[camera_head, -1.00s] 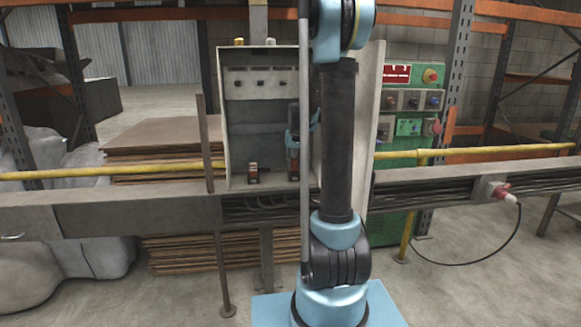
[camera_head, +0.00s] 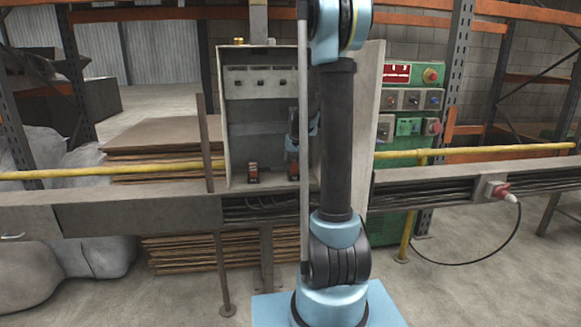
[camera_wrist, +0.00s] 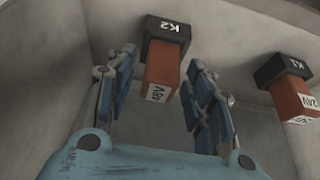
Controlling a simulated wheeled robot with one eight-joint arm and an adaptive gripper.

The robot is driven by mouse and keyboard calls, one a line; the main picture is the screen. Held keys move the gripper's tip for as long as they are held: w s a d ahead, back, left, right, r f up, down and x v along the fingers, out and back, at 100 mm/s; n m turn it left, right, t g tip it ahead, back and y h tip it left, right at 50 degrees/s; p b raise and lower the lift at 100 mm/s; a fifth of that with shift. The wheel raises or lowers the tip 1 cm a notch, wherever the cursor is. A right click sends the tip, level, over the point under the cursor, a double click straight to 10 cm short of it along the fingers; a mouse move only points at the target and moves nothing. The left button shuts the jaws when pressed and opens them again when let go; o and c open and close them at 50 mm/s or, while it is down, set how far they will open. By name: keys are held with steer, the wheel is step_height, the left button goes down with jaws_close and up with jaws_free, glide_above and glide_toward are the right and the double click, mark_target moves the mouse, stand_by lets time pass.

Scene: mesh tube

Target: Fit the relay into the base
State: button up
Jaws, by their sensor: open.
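In the wrist view an orange-red relay (camera_wrist: 164,70) with an upside-down white label, hard to read, stands against a black base marked K2 (camera_wrist: 167,32). It appears joined to that base. My gripper (camera_wrist: 162,60) is open, with one blue finger on each side of this relay and visible gaps beside it. A second orange-red relay (camera_wrist: 292,98) sits on a black base marked K1 (camera_wrist: 283,67) at right. In the head view the two relays show small at the bottom of the grey box, left (camera_head: 253,169) and right (camera_head: 294,167). My gripper (camera_head: 294,148) is just above the right one, partly hidden by my arm.
The grey box (camera_head: 235,130) has side walls close around my gripper and a panel with several small openings (camera_head: 262,83) above. A green control cabinet (camera_head: 410,125) stands to the right. A yellow rail (camera_head: 110,171) and a grey beam run across in front.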

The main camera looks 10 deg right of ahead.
steer(key=v, duration=1.1)
steer(key=s+f+g, duration=0.1)
steer(key=s+f, duration=0.2)
steer(key=s, duration=2)
steer(key=s+f, duration=0.5)
steer(key=s, duration=0.3)
steer(key=s+a+f+g, duration=0.1)
steer(key=s+f, duration=0.4)
steer(key=s, duration=0.4)
steer(key=shift+a+f, duration=0.15)
steer(key=shift+f, duration=0.25)
steer(key=shift+w, duration=0.1)
steer(key=shift+c, duration=0.6)
